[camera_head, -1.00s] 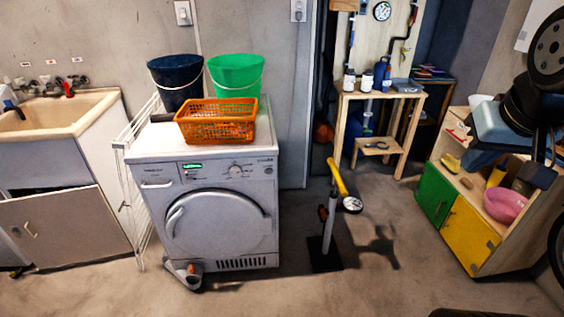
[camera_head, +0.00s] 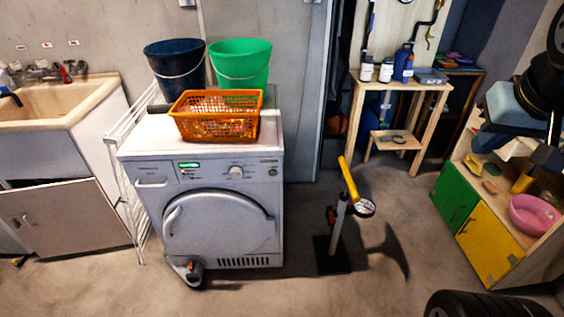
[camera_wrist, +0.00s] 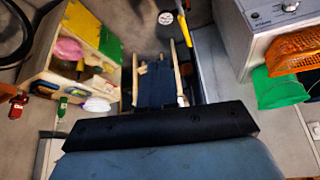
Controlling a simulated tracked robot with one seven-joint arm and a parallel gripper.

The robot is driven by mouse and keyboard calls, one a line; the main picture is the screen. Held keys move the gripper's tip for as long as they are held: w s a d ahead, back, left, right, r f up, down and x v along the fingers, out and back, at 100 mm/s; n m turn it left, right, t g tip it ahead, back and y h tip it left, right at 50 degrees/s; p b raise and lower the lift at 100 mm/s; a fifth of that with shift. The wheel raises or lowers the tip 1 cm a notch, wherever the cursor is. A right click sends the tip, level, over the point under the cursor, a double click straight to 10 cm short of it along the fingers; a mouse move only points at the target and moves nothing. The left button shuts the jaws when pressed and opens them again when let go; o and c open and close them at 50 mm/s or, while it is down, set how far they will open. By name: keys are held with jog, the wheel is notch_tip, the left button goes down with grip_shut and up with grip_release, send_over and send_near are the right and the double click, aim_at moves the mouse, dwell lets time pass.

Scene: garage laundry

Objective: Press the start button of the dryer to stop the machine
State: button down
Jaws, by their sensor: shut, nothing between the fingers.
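The white dryer (camera_head: 220,225) stands left of centre with its round door shut. Its front panel carries a green-lit display (camera_head: 189,165) with small marks below it and a round knob (camera_head: 236,172). I cannot pick out the start button for certain at this size. The dryer's top corner and panel (camera_wrist: 262,14) also show at the upper right of the wrist view. My gripper (camera_wrist: 160,123) is shut and empty, a dark bar across the lower wrist view. It is well away from the dryer, at the right of the head view.
An orange basket (camera_head: 216,127), a dark bucket (camera_head: 176,84) and a green bucket (camera_head: 240,72) sit on the dryer. A floor pump (camera_head: 338,235) stands right of it. A shelf cabinet (camera_head: 484,243) and a black tyre-like object (camera_head: 485,305) are at right.

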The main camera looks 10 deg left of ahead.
jog(key=shift+w+a, duration=0.15)
jog(key=shift+w, duration=0.1)
jog(key=w+a+f+n+t, duration=0.1)
jog(key=w+a+f, duration=0.25)
jog(key=w, duration=0.55)
jog(key=w+a+f+n+t, duration=0.15)
jog(key=w+f, duration=0.25)
jog(key=w, duration=0.5)
jog(key=w+a+f+n+y, duration=0.3)
jog(key=w+a+f, duration=0.6)
jog(key=w+f, duration=0.1)
jog(key=a+f+n+y, duration=0.2)
jog(key=a+f+y, duration=0.3)
jog(key=a+f, duration=0.9)
jog(key=s+a+f+m+y, duration=0.3)
jog(key=s+a+f+y, duration=0.3)
jog(key=s+a+f, duration=0.2)
notch_tip(320, 180, down, 4)
jog(key=shift+a+r, duration=0.15)
jog(key=shift+a, duration=0.85)
